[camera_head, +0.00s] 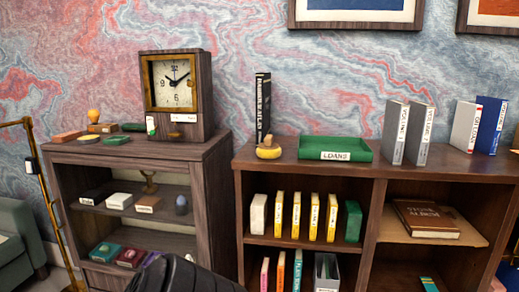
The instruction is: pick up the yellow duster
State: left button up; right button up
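A small yellow bundle (268,153), which looks like the yellow duster, lies on top of the right bookcase (300,170). It sits near the front left of that top, at the foot of an upright black book (263,105) and to the left of a green tray (335,149) labelled LOANS. Its fine detail is too small to make out. Neither of my grippers is in view.
A wooden clock (177,95) stands on the left cabinet, with small items beside it. Grey binders (407,132) and a blue binder (490,125) stand right of the tray. A dark rounded shape (180,275) covers the bottom middle.

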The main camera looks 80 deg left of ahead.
aim_at(268, 150)
jog(key=u, duration=1.85)
